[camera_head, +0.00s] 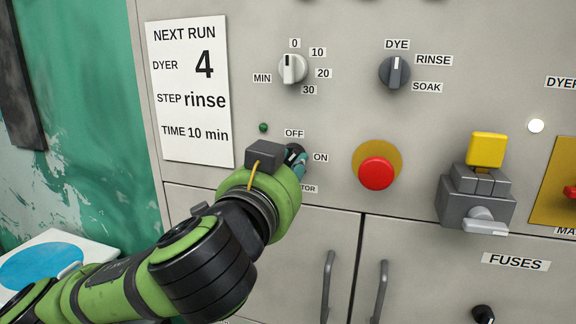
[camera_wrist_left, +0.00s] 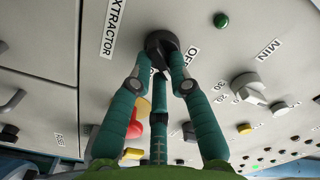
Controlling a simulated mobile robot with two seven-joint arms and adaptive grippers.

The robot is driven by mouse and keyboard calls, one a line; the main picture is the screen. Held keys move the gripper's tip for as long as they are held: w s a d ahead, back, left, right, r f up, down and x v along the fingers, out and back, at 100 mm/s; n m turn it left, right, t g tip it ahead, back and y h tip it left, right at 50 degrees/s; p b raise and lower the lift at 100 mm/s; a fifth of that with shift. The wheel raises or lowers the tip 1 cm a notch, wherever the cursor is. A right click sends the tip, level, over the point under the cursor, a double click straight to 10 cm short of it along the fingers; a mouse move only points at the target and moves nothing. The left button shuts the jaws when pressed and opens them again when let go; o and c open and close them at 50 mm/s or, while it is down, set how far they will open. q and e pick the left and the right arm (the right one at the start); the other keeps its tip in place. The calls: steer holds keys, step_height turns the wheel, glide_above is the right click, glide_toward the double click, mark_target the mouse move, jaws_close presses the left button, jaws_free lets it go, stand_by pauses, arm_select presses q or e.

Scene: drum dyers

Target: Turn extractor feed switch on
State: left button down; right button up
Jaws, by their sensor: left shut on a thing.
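The extractor feed switch (camera_head: 293,150) is a black rotary knob on the grey panel, with OFF above it and ON to its right. My left gripper (camera_wrist_left: 160,78) has its teal fingers closed around this black knob (camera_wrist_left: 162,42) in the left wrist view. In the head view the gripper (camera_head: 299,162) and wrist cover most of the knob and part of the label below it. I cannot tell which way the knob points. A small dark green lamp (camera_head: 263,127) sits above and left of the knob. My right gripper is not in view.
A minute dial (camera_head: 293,69) and a DYE/RINSE/SOAK selector (camera_head: 395,72) are above. A red push button (camera_head: 376,173) sticks out to the right, with a grey switch box (camera_head: 477,200) beyond it. Cabinet door handles (camera_head: 328,285) stand out below. A NEXT RUN notice (camera_head: 190,92) is at left.

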arm_select(q)
steer(key=m, duration=0.5)
steer(key=shift+m+p, duration=0.3)
steer(key=shift+p, duration=0.1)
steer(key=m, duration=0.4)
steer(key=shift+f+m+p, duration=0.15)
steer(key=shift+m+p, duration=0.15)
steer(key=shift+p, duration=0.1)
steer(key=shift+a, duration=0.1)
steer(key=c, duration=1.1)
jaws_free()
steer(key=shift+c, duration=0.2)
